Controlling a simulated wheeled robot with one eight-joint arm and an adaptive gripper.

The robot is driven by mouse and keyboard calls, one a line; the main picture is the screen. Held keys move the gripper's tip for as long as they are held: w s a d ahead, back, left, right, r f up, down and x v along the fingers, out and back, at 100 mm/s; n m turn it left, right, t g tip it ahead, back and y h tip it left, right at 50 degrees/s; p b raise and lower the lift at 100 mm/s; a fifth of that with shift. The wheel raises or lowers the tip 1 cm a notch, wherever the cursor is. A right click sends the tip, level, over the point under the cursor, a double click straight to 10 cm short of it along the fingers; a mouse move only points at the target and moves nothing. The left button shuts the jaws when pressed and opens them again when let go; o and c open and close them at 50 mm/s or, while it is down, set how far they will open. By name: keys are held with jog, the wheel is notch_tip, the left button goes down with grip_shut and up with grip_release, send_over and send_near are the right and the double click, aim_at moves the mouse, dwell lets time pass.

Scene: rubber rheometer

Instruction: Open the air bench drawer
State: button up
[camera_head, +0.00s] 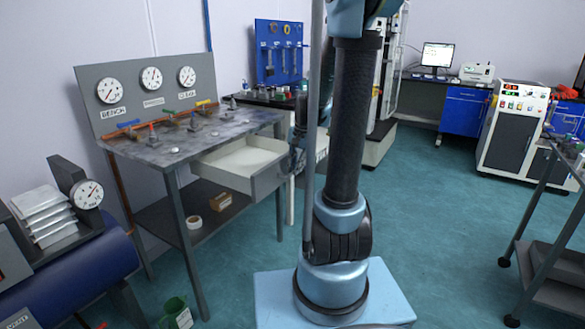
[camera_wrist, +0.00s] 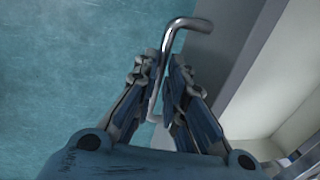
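The air bench (camera_head: 195,142) is at the left in the head view, with a grey top and a gauge panel. Its drawer (camera_head: 238,165) is pulled out to the right, and its pale, empty-looking inside shows. In the wrist view the drawer's dark front (camera_wrist: 235,75) is at the right. Its bent metal handle (camera_wrist: 187,24) runs down between the fingers of my gripper (camera_wrist: 162,68). The fingers are closed in on the handle from both sides. In the head view my gripper (camera_head: 297,138) is by the drawer front, partly hidden by my arm.
A lower shelf (camera_head: 205,222) under the bench holds a tape roll and a small box. A blue tank (camera_head: 85,268) and a green bin (camera_head: 175,312) stand at the lower left. A dark cart (camera_head: 545,255) is at the right. Open teal floor (camera_head: 440,220) lies between.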

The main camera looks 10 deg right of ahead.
jog(key=shift+o, duration=1.3)
notch_tip(320, 180, up, 12)
jog(key=s+d, duration=0.1)
jog(key=shift+s+d+f, duration=0.15)
jog(key=shift+d, duration=0.2)
jog(key=shift+s, duration=0.15)
jog(key=s+f+n, duration=0.2)
jog(key=s+f, duration=0.2)
jog(key=s, duration=0.4)
jog(key=s+f+n+h, duration=0.1)
jog(key=s+f+n, duration=0.2)
jog(key=s+f, duration=0.2)
jog(key=s+f+n, duration=0.3)
jog(key=s+f, duration=0.1)
jog(key=s, duration=0.6)
jog(key=shift+s+f+t+h, duration=0.3)
jog(key=shift+s+t, duration=0.05)
jog(key=shift+t, duration=0.05)
jog(key=shift+d, duration=0.1)
